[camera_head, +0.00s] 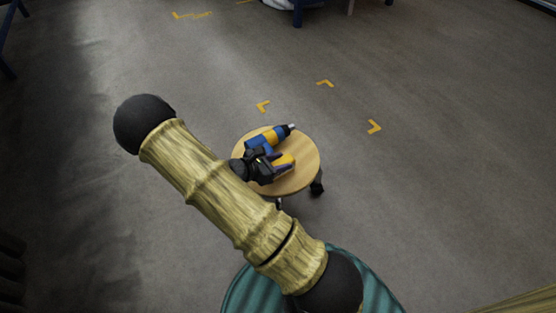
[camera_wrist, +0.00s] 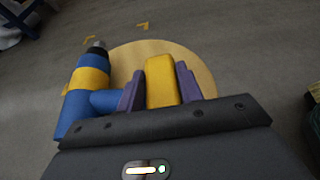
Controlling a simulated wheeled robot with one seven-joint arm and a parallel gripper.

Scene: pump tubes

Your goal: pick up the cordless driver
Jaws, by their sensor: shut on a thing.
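The cordless driver (camera_head: 265,140) is blue and yellow with a dark and silver tip. It lies on a round wooden stool top (camera_head: 308,153), its tip toward the upper right in the head view. In the wrist view the driver body (camera_wrist: 91,78) is at the left, and its yellow part (camera_wrist: 160,80) stands between my fingers. My gripper (camera_head: 284,165) is at the stool, its purple fingers (camera_wrist: 160,88) shut on that yellow part. Whether the driver touches the stool top or is slightly above it, I cannot tell.
Yellow corner marks (camera_head: 374,127) lie on the grey floor (camera_head: 450,150) beyond the stool. Blue furniture legs (camera_head: 298,14) stand at the top edge. The floor around the stool is mostly free.

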